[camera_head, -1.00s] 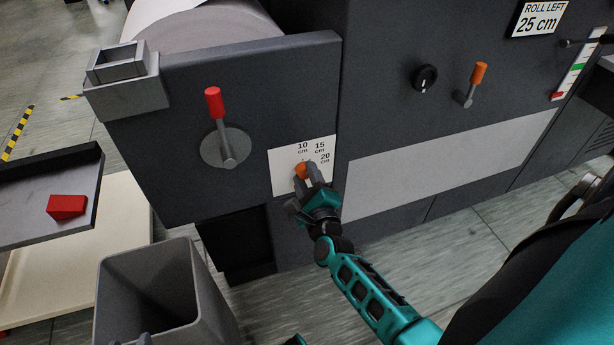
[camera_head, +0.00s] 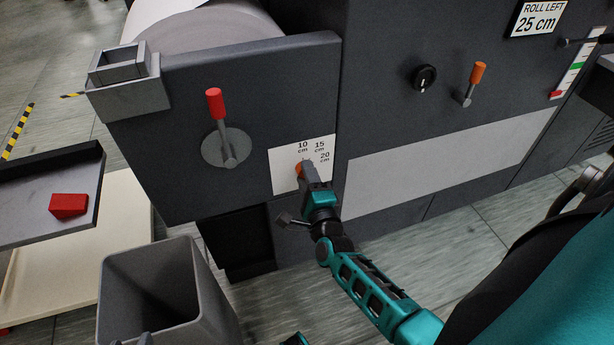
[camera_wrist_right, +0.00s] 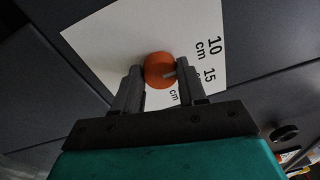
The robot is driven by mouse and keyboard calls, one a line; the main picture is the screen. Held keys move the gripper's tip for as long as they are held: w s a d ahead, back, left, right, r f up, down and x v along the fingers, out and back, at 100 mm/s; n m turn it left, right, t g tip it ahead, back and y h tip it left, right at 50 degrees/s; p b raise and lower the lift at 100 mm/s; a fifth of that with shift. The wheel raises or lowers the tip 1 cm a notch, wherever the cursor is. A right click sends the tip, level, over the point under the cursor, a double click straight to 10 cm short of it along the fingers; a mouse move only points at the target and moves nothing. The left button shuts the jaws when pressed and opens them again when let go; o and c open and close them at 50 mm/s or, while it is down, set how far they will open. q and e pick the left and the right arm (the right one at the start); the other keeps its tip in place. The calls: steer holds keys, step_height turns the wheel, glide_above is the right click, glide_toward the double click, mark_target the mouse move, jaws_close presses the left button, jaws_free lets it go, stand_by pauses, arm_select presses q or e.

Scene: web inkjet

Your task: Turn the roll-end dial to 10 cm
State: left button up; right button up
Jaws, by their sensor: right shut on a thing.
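The roll-end dial is a small orange knob (camera_head: 299,170) on a white label plate (camera_head: 284,182) marked 10, 15 and 20 cm. My right gripper (camera_head: 306,170) is shut on it and partly hides it in the head view. In the right wrist view the orange knob (camera_wrist_right: 158,68) sits between the two fingers of the right gripper (camera_wrist_right: 160,80).
A red-handled lever (camera_head: 215,105) stands out above and left of the dial. An orange-handled lever (camera_head: 478,75) and a black knob (camera_head: 425,78) are to the right. A sign (camera_head: 538,19) reads "ROLL LEFT 25 cm". A grey bin (camera_head: 125,270) stands at lower left.

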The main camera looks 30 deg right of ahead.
steer(key=o, duration=1)
arm_select(q)
steer(key=shift+r, duration=0.1)
arm_select(e)
steer(key=shift+o, duration=0.2)
arm_select(q)
steer(key=shift+s+a+r+p, duration=0.2)
steer(key=shift+a+r+p, duration=0.2)
steer(key=shift+p, duration=0.75)
arm_select(e)
steer(key=v, duration=1.3)
